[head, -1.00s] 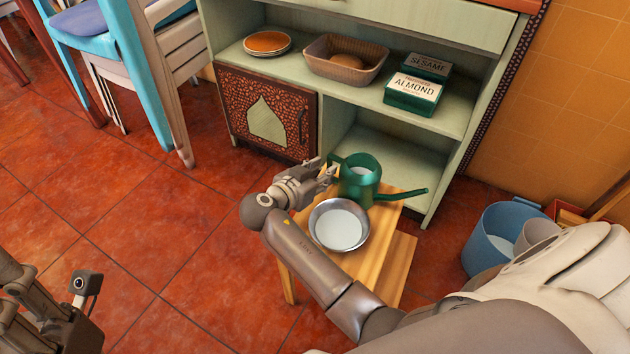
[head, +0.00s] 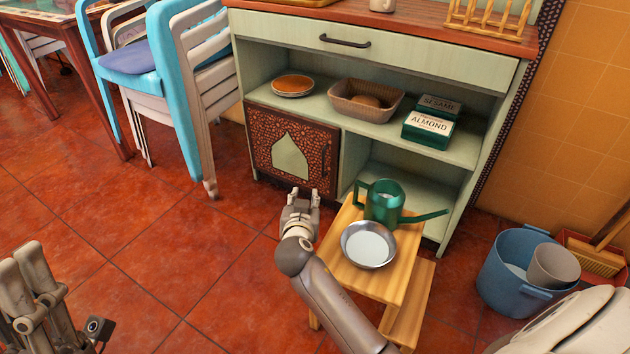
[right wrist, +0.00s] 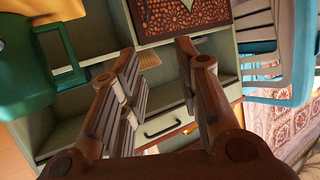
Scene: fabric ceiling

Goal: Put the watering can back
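The green watering can (head: 384,204) stands upright on a wooden step stool (head: 405,268), its spout pointing right. Part of the can and its handle (right wrist: 40,75) fill the left of the right wrist view. My right gripper (head: 302,196) is just left of the stool, apart from the can, pointing toward the cabinet. In the right wrist view its two fingers (right wrist: 156,85) are spread with nothing between them.
A metal bowl (head: 368,245) sits on the stool beside the can. The green cabinet (head: 430,72) behind has an open lower compartment (head: 405,180) and a carved door (head: 292,150). A blue bucket (head: 510,285) stands right. Stacked chairs (head: 180,90) stand left. Floor is clear left of the stool.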

